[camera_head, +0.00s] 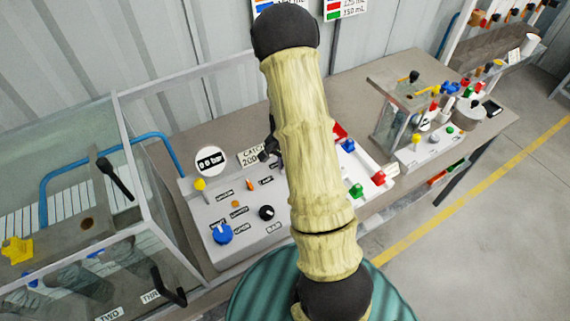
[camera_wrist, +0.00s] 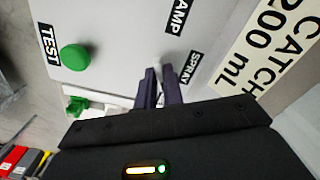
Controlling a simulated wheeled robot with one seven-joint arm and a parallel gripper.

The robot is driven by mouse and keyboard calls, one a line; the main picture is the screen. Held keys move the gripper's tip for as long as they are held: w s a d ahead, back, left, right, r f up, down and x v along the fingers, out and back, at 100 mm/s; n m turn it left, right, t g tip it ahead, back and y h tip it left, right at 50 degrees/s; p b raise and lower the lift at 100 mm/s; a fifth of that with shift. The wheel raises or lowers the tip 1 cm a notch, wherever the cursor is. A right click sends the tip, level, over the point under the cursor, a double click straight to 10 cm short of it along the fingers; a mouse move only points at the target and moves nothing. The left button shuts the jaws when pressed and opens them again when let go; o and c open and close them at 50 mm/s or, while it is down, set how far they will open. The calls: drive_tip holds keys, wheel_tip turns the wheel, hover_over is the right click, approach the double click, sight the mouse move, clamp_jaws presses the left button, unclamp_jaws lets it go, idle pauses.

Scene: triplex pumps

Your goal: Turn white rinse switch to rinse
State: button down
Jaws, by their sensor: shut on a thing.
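In the wrist view, my gripper (camera_wrist: 160,80) has its two dark fingers close together at the light grey control panel (camera_wrist: 125,30). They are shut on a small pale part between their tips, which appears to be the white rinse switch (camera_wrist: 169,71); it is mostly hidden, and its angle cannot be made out. A SPRAY label lies just to the right of the fingertips. In the head view, my arm covers the switch and most of the gripper.
A green button (camera_wrist: 74,57) marked TEST is left of the fingers. In the head view, the panel also carries a blue knob (camera_head: 222,234), a black knob (camera_head: 267,212) and a yellow knob (camera_head: 200,184). A glass tank (camera_head: 75,200) stands left.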

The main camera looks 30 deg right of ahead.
idle(0.4)
drive_tip(key=c, duration=1.5)
unclamp_jaws()
drive_tip(key=shift+r, duration=0.1)
wheel_tip(320, 180, up, 17)
drive_tip(key=shift+r+b, duration=0.15)
drive_tip(key=shift+b, duration=1.05)
drive_tip(key=s+a+n+t, duration=0.1)
drive_tip(key=s+a+n, duration=0.3)
drive_tip(key=s+a+f+n, duration=0.1)
drive_tip(key=s+a+n, duration=0.2)
drive_tip(key=s+a, duration=0.1)
drive_tip(key=s+a+n+t, duration=0.1)
drive_tip(key=s+a+n, duration=0.3)
drive_tip(key=a, duration=0.1)
drive_tip(key=shift+s+f+n+t, duration=0.1)
drive_tip(key=shift+f+n+t, duration=0.15)
drive_tip(key=shift+n+t, duration=0.05)
